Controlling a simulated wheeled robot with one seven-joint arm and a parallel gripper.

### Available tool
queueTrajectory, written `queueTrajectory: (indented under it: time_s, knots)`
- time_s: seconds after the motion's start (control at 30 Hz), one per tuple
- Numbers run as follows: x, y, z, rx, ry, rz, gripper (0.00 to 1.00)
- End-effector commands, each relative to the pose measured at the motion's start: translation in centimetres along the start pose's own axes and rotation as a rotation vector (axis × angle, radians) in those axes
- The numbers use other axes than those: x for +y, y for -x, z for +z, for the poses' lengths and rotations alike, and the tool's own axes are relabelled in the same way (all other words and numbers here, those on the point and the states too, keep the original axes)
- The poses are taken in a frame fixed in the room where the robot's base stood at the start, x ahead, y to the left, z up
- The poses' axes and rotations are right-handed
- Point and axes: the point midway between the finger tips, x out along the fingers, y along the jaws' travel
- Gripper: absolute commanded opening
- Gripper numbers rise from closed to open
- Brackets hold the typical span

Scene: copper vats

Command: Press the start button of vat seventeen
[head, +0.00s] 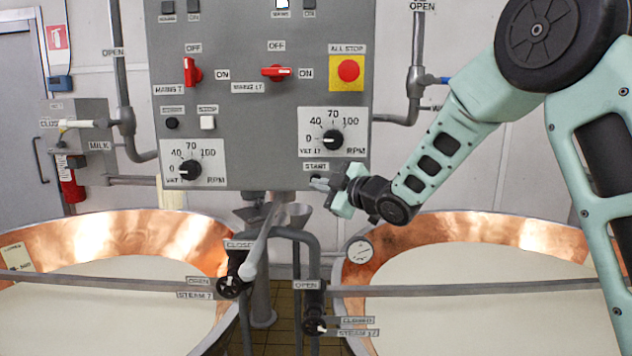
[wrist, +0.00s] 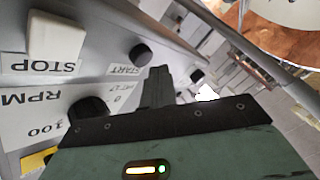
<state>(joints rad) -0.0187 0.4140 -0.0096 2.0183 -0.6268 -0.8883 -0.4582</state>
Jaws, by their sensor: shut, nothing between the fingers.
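The grey control panel (head: 260,95) faces me. The right dial (head: 333,139), labelled for a vat that seems to read 17, has a START label (head: 316,167) below it. My gripper (head: 319,184) is shut and empty, its tips just below that label. In the head view it hides the button there. In the wrist view the black start button (wrist: 142,55) sits beside its START label (wrist: 125,70), and my shut fingers (wrist: 160,80) are close to it. I cannot tell whether they touch it. The white stop button (wrist: 57,35) is to the left.
The left dial (head: 189,169) has its own black start button (head: 172,123) and white stop button (head: 207,123). A red all-stop button (head: 348,70) is higher up. Pipes with a long lever (head: 262,240) stand below the panel, between two copper vats (head: 130,233) (head: 480,228).

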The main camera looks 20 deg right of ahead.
Motion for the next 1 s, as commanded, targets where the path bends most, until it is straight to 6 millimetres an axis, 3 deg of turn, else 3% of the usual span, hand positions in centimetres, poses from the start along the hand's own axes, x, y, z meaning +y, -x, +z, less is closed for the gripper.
queueTrajectory:
  time_s: [1.0]
  knots:
    - [0.42, -0.59, 0.44, 0.000, 0.000, 0.001, 0.00]
